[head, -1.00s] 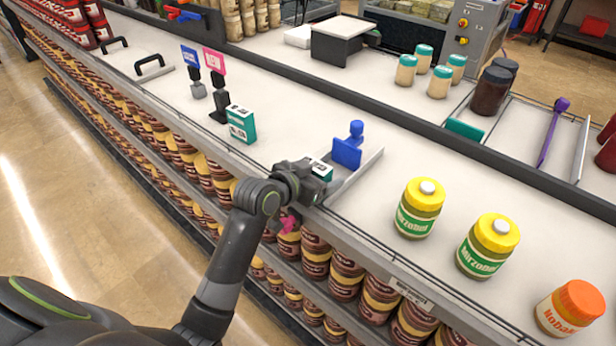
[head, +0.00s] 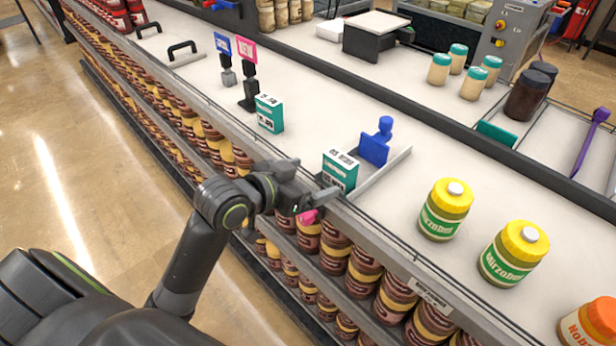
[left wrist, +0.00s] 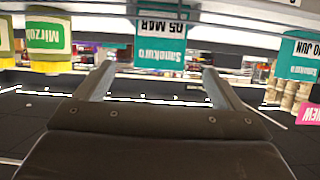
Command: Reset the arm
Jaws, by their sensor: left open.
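My left gripper (head: 316,200) is open and empty at the front edge of the shelf top. It is just in front of a teal and white box (head: 341,171), apart from it. That box stands upright at the front end of a grey tray (head: 385,173) with a blue pusher (head: 375,145). In the left wrist view, the picture is upside down and the box (left wrist: 160,45) shows beyond and between the two fingers (left wrist: 158,85). My right gripper is in neither view.
A second teal box (head: 269,113) stands to the left, near blue (head: 223,44) and pink (head: 246,49) signs. Yellow-lidded jars (head: 445,210) stand to the right. Jars fill the shelves below the edge. Open floor (head: 60,190) lies at left.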

